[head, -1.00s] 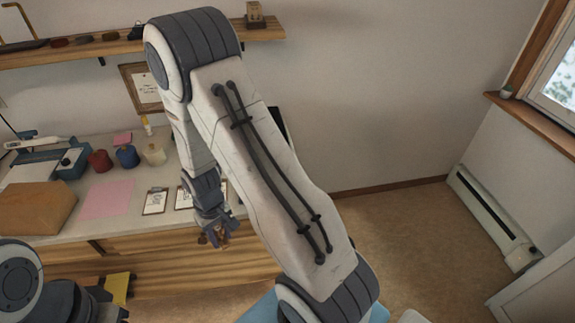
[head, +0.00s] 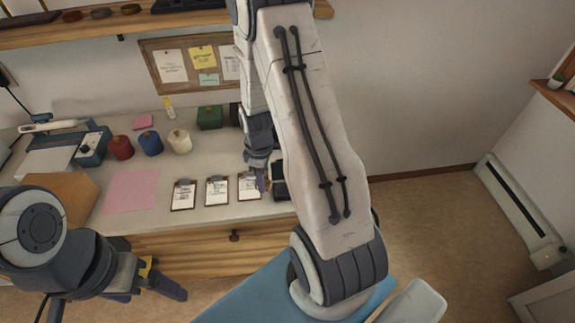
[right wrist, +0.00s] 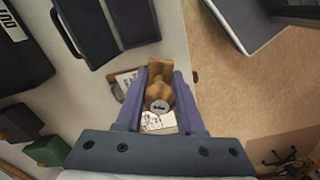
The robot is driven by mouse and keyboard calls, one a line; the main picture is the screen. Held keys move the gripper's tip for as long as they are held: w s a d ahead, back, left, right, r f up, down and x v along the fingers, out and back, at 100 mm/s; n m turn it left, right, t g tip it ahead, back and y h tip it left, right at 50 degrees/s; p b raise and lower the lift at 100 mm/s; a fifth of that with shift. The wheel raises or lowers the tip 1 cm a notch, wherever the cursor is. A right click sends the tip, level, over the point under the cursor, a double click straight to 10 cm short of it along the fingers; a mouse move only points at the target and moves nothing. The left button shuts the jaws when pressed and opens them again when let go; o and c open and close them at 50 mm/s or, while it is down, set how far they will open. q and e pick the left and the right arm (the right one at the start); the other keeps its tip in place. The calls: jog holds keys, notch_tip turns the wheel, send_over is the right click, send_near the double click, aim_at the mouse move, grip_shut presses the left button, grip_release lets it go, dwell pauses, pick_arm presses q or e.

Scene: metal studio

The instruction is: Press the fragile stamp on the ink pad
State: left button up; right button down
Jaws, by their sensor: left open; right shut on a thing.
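A wooden stamp (right wrist: 162,98) with a knobbed brown handle and a small round pale disc is between the fingers of my right gripper (right wrist: 157,84) in the right wrist view. The gripper is shut on it. In the head view my right gripper (head: 260,178) is over the counter by the rightmost clipboard, and the stamp is hardly visible. A dark flat case (right wrist: 108,22), seemingly the open ink pad, lies ahead and left of the stamp, apart from it. Its dark edge shows in the head view (head: 279,190), partly hidden by my arm. My left gripper (head: 150,289) is open and empty before the counter.
Several clipboards (head: 217,191) lie along the counter's front edge, left of my right gripper. A pink sheet (head: 131,191), coloured jars (head: 150,142) and a green box (head: 210,117) stand further left and back. A black object (right wrist: 20,55) lies beyond the case.

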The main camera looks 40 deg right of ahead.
jog(key=s+d+r+n, duration=0.1)
jog(key=s+d+n, duration=0.2)
jog(key=d+n, duration=0.4)
jog(key=shift+m, duration=0.5)
jog(key=f+b, duration=0.4)
jog(key=f, duration=0.1)
jog(key=shift+w+d+f+b, duration=0.25)
jog(key=shift+d+b, duration=0.05)
jog(key=shift+b, duration=0.05)
jog(key=shift+f+b, duration=0.4)
jog(key=shift+f, duration=0.15)
jog(key=shift+r, duration=0.1)
notch_tip(320, 180, up, 7)
jog(key=p, duration=0.6)
dwell(0.4)
